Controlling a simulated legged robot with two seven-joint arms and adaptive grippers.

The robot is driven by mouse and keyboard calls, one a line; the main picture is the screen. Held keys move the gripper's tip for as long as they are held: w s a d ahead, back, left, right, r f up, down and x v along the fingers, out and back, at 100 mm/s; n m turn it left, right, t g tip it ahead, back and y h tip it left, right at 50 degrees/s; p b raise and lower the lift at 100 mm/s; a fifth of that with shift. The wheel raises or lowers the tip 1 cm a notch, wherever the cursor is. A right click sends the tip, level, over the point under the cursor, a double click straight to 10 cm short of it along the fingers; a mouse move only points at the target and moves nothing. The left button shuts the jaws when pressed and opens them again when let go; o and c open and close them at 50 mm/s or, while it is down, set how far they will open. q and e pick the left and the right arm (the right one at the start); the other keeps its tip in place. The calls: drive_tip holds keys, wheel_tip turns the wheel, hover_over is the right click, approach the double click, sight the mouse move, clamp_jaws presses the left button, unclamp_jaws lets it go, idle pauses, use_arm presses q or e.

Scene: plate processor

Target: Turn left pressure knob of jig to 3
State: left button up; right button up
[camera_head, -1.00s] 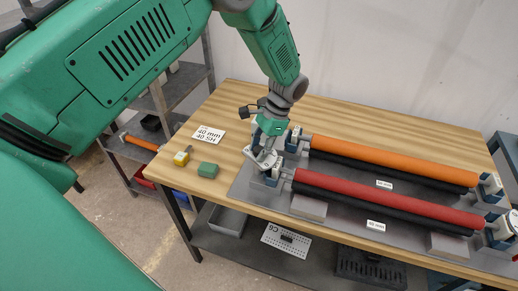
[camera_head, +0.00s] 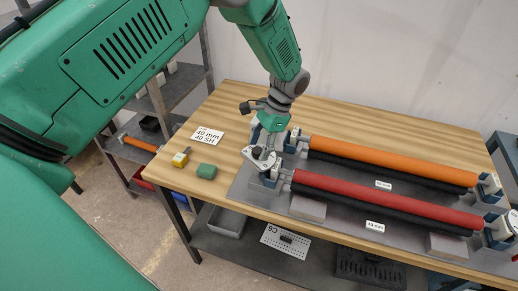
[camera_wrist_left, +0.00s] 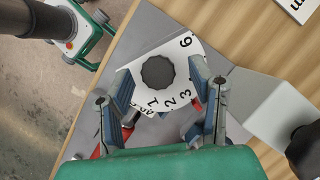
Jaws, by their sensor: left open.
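The left pressure knob of the jig (camera_head: 257,152) is a black knob on a white dial plate (camera_head: 249,162) at the jig's left end. In the left wrist view the knob (camera_wrist_left: 158,72) shows whole, with 6, 3, 2 and 1 legible on the dial plate (camera_wrist_left: 187,46). I cannot tell which number the knob points to. My left gripper (camera_head: 265,145) is above the dial. In the wrist view its fingers (camera_wrist_left: 162,82) are spread to either side of the knob, with gaps between them and it. My right gripper is not in view.
The jig's orange roller (camera_head: 390,161) and red roller (camera_head: 385,201) extend right on its grey base (camera_head: 240,183). A yellow block (camera_head: 180,159), a green block (camera_head: 207,171) and a label card (camera_head: 207,136) lie on the wooden table (camera_head: 330,114), left of the jig.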

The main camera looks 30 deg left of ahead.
use_arm(q)
drive_tip(key=v, duration=1)
drive_tip(key=shift+w+r, duration=0.25)
drive_tip(key=shift+w, duration=0.05)
drive_tip(key=shift+d, duration=0.1)
